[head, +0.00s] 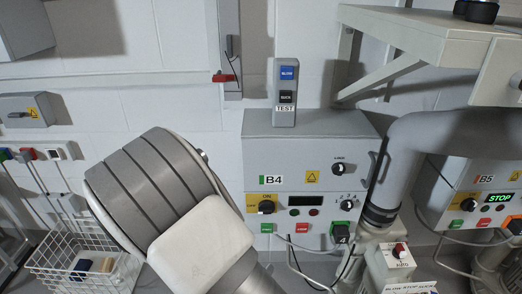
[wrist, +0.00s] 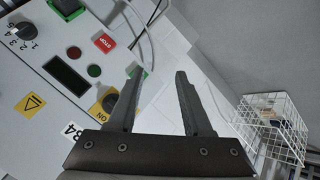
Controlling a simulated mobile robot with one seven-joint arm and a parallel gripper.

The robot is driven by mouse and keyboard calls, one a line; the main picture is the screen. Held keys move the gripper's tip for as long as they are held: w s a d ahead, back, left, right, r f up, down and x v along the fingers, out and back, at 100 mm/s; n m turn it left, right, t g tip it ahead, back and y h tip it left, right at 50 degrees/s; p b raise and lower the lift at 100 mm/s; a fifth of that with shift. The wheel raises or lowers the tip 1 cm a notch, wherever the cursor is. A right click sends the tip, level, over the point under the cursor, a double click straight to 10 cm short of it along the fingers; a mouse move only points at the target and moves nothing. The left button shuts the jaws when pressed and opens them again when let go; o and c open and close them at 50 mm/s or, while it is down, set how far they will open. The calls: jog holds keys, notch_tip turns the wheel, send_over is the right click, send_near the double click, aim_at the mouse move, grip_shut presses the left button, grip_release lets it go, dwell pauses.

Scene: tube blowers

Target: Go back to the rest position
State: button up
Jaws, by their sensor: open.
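My gripper (wrist: 160,78) shows in the wrist view with its two dark fingers apart and nothing between them. The left finger overlaps the lower edge of the B4 control box in the picture; I cannot tell whether it touches. In the head view my grey and white arm fills the lower middle, and the gripper itself is hidden. The same box shows tilted in the wrist view (wrist: 40,75).
A white wire basket (head: 85,268) with small items is at lower left, also in the wrist view (wrist: 268,130). A BLOW/SUCK test box (head: 286,92) stands on the B4 box. A thick grey pipe (head: 405,150) and the B5 box (head: 490,180) are at right. A shelf (head: 420,35) juts out above.

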notch_tip(320, 180, up, 18)
jog(key=s+m+g+y, duration=0.1)
jog(key=m+g+y, duration=0.2)
jog(key=m+y, duration=0.2)
jog(key=s+d+r+m+h, duration=0.2)
jog(key=s+d+r+h, duration=0.1)
jog(key=s+d+r, duration=1.05)
notch_tip(320, 180, up, 26)
jog(key=w+p, duration=0.1)
jog(key=p, duration=2.6)
jog(key=shift+d+r, duration=0.15)
jog(key=shift+r, duration=0.1)
